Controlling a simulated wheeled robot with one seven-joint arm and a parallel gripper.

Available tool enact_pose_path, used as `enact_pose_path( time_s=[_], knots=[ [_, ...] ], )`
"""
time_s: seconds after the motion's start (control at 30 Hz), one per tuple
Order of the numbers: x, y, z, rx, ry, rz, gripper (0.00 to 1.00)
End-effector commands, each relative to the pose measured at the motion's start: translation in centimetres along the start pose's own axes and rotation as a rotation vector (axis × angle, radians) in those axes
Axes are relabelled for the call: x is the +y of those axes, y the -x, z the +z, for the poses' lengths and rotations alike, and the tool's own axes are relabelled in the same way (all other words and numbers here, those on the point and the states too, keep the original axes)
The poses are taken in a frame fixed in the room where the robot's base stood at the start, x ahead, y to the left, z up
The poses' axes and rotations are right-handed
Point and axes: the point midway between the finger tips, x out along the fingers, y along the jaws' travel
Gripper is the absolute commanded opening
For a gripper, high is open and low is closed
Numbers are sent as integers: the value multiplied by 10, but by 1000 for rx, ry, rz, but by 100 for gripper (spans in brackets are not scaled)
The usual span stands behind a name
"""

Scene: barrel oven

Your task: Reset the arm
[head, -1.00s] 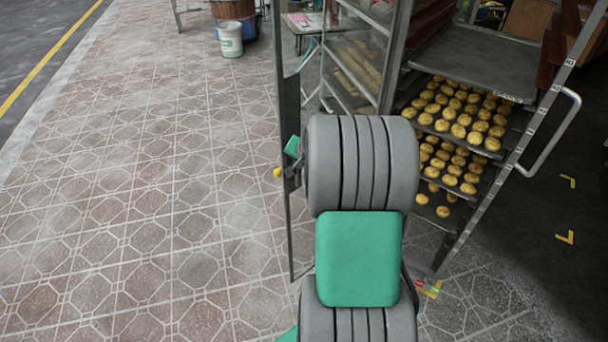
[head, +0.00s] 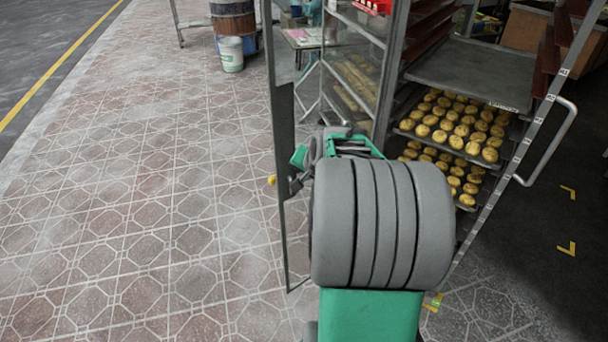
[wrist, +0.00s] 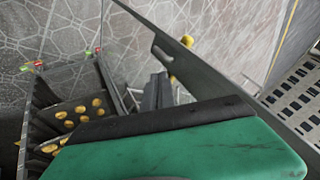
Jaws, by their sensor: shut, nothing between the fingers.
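My gripper (wrist: 158,92) shows in the wrist view as dark fingers close together, with nothing seen between them. In the head view my grey and green arm stands in front of the rack and hides most of the gripper. The open metal door (head: 283,130) of the rack is just left of the arm. Its edge also crosses the wrist view (wrist: 205,75), close beside the fingers. A yellow knob (head: 271,180) sits by the door's edge. I cannot tell whether the gripper touches the door.
The rack holds trays of round golden buns (head: 455,125), right of my arm. An empty dark tray (head: 465,72) is above them. A metal handle (head: 555,145) is on the rack's right side. A white bucket (head: 231,54) stands at the back. The tiled floor on the left is clear.

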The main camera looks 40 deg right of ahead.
Motion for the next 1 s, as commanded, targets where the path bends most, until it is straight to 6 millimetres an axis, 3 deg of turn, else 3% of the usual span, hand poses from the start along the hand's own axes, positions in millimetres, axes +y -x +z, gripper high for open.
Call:
enact_pose_path(
  time_s=[0.1,0.23,0.43,0.57,0.7,0.83,0.9,1.0],
  knots=[
    [-9,27,9,-4,9,-5,0],
    [-14,46,12,-7,9,-6,0],
    [-14,54,13,-9,32,-3,0],
    [0,54,25,-68,188,44,0],
    [49,52,72,-224,319,153,0],
    [85,70,112,-345,402,230,0],
    [89,85,139,-403,472,252,0],
    [78,102,174,-446,578,255,0]
  ],
)
